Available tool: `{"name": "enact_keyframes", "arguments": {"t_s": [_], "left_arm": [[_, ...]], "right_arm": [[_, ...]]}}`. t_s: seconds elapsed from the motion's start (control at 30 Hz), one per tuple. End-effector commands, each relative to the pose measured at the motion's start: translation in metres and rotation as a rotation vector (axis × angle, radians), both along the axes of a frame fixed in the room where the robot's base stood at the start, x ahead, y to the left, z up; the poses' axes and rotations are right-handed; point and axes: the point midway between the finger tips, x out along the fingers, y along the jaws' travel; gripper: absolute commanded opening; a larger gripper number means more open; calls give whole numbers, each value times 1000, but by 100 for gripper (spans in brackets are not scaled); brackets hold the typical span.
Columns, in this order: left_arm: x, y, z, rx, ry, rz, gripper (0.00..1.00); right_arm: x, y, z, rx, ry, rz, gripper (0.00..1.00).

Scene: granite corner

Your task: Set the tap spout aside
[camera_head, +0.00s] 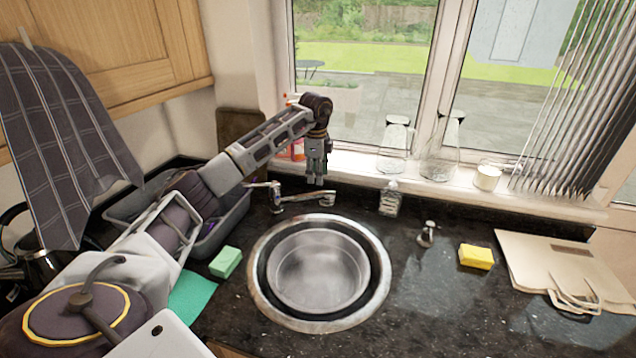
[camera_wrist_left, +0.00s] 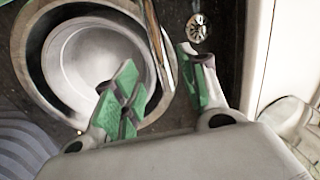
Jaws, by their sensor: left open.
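The chrome tap spout (camera_head: 308,197) runs low behind the sink, over its back rim, from the tap's base (camera_head: 276,198). My left gripper (camera_head: 316,182) hangs down right at the outer part of the spout, its fingers apart. In the left wrist view, the green-padded fingers of my left gripper (camera_wrist_left: 160,68) are open. The narrow shiny spout (camera_wrist_left: 160,42) shows between and beyond them. Whether either finger touches it I cannot tell. My right gripper is not in view.
The round sink (camera_head: 380,265) has an empty basin. A clear bottle (camera_head: 390,200), a small dispenser (camera_head: 427,235) and a yellow sponge (camera_head: 476,257) stand to its right. A grey tub (camera_head: 232,222) and green sponge (camera_head: 225,262) lie left. Glass carafes (camera_head: 440,155) stand on the sill.

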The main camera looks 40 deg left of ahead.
Motion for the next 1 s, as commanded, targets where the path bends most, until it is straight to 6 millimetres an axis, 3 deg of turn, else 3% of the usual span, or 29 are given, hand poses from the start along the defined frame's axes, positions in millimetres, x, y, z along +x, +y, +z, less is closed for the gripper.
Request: {"name": "enact_keyframes", "arguments": {"t_s": [0.27,1.0], "left_arm": [[-2,0,19,0,0,0,42],[-2,0,19,0,0,0,42]], "right_arm": [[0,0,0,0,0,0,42],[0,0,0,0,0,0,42]]}}
